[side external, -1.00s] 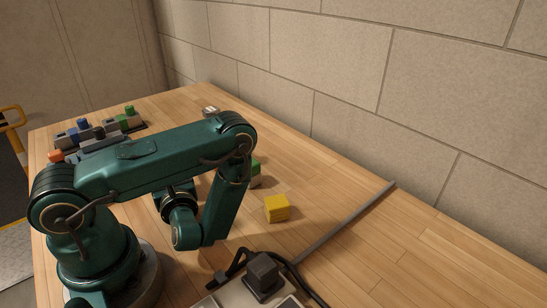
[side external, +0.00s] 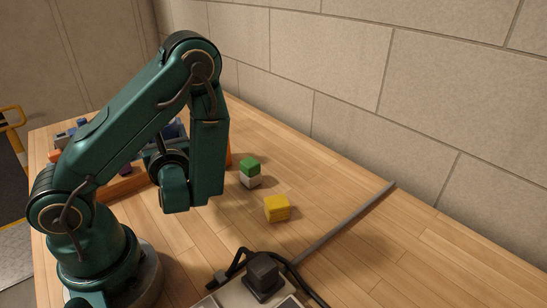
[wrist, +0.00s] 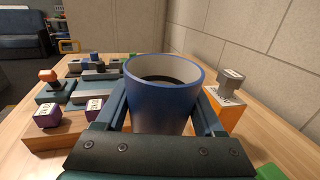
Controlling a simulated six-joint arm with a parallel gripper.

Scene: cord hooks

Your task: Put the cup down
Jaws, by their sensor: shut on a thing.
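A blue cup (wrist: 160,108) with a pale inside and something dark in it stands upright between the fingers of my gripper (wrist: 163,118) in the wrist view. The fingers are shut on its sides. The cup's base is hidden behind the gripper's dark front plate, so I cannot tell whether it touches anything below. In the side view my arm hides the gripper. Only a small blue patch shows between the arm links there, and I cannot tell whether it is the cup.
Left of the cup are purple cubes (wrist: 47,116) on a wooden-orange base. An orange block with a grey piece (wrist: 230,82) stands right. A green-and-white stack (side external: 250,172) and a yellow cube (side external: 277,208) stand on the table. A grey strip (side external: 345,223) crosses the open tabletop.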

